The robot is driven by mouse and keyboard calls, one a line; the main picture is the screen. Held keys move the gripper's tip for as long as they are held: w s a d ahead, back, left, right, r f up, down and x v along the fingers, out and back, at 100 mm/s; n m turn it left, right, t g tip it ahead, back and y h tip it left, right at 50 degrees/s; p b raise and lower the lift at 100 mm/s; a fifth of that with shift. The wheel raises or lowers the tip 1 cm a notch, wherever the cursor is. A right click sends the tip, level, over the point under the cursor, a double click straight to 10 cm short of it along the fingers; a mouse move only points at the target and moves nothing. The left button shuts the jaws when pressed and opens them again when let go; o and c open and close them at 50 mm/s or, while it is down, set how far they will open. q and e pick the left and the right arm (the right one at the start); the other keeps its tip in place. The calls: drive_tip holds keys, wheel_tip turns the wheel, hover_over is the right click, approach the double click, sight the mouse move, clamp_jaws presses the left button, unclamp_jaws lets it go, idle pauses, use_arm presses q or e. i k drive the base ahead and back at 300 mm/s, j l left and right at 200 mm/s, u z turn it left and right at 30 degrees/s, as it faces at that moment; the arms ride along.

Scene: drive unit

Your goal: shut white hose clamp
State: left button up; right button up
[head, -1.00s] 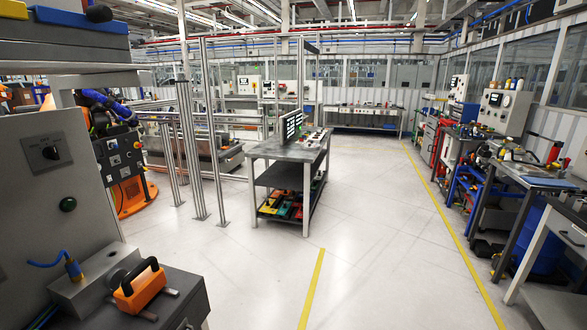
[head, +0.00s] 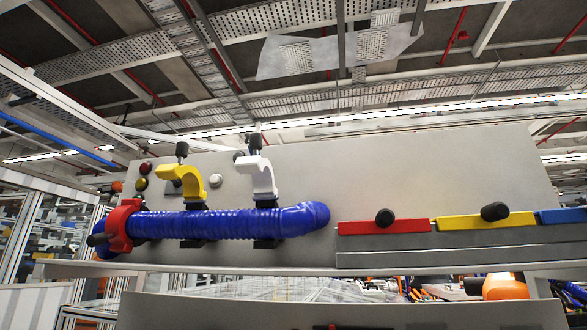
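The white hose clamp (head: 262,178) stands raised above the blue hose (head: 225,222) in the head view, toward the hose's right part. It is open: its curved arm is swung up, with a dark knob on top and a dark base at the hose below. A yellow clamp (head: 184,184) to its left is also raised open. A red clamp (head: 121,226) at the hose's left end is shut around the hose. Neither of my grippers shows in the head view.
The hose runs across a grey panel (head: 420,165). Right of it are red (head: 362,228), yellow (head: 462,223) and blue (head: 565,216) bars; the red and yellow ones have dark knobs. Small buttons sit behind the clamps. A ledge (head: 190,270) runs below.

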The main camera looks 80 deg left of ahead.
sight(260, 162)
drive_tip(key=u, duration=2.85)
drive_tip(key=k+j, duration=0.05)
